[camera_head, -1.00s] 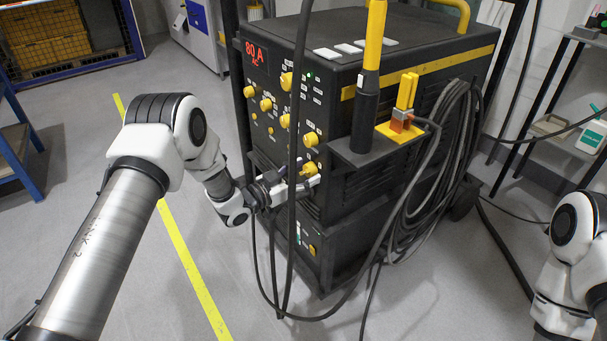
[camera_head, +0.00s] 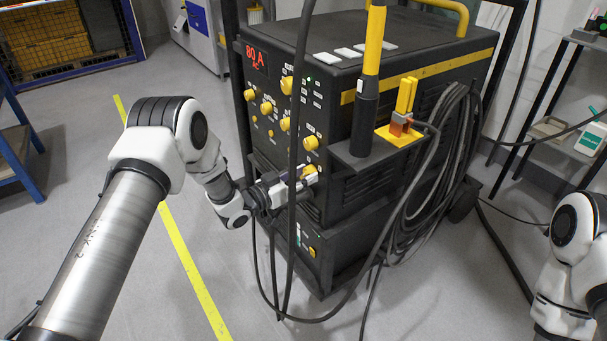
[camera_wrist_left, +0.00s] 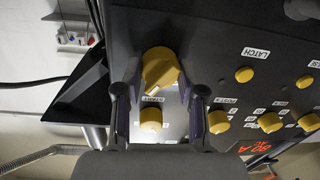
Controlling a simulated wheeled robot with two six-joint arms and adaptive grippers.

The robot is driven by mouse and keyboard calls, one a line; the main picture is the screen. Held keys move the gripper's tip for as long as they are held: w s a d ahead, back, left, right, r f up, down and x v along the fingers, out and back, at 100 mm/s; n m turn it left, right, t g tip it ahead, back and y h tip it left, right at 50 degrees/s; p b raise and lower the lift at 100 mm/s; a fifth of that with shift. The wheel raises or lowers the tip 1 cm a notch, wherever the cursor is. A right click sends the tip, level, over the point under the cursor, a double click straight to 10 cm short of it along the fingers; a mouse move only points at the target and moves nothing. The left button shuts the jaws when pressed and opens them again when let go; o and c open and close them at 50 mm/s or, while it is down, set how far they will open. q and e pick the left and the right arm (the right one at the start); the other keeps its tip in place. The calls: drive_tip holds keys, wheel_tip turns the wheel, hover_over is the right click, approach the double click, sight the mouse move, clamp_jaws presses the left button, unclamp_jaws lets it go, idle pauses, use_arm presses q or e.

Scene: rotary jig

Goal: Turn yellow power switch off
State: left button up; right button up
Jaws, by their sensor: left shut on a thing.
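The yellow power switch (camera_wrist_left: 160,68) is a large round knob with a raised grip bar, low on the black machine's front panel. The bar sits slightly tilted in the left wrist view. The switch also shows in the head view (camera_head: 309,170), partly covered by my gripper. My left gripper (camera_wrist_left: 160,86) has one finger on each side of the knob and is shut on it. In the head view, the left gripper (camera_head: 302,180) reaches the panel from the left, behind a hanging black cable. My right gripper is out of view; only part of its arm shows.
The machine (camera_head: 410,45) has a lit red "80 A AC" display (camera_head: 254,54). Several smaller yellow knobs surround the switch, one by a START label (camera_wrist_left: 151,118). A torch (camera_head: 368,80) stands on the side bracket, with coiled cables (camera_head: 430,170) beside it.

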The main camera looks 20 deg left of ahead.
use_arm(q)
drive_tip(key=n+p, duration=0.1)
drive_tip(key=n, duration=0.2)
drive_tip(key=shift+r, duration=0.15)
drive_tip(key=n+p, duration=0.1)
drive_tip(key=n, duration=0.3)
drive_tip(key=shift+n+g, duration=0.3)
drive_tip(key=shift+n, duration=0.1)
drive_tip(key=n, duration=0.3)
drive_tip(key=shift+w+a, duration=0.1)
drive_tip(key=shift+n+h+p, duration=0.3)
drive_tip(key=shift+n+p, duration=0.1)
drive_tip(key=shift+n, duration=1.5)
drive_tip(key=o, duration=1.1)
drive_tip(key=shift+o, duration=0.2)
drive_tip(key=v, duration=1.2)
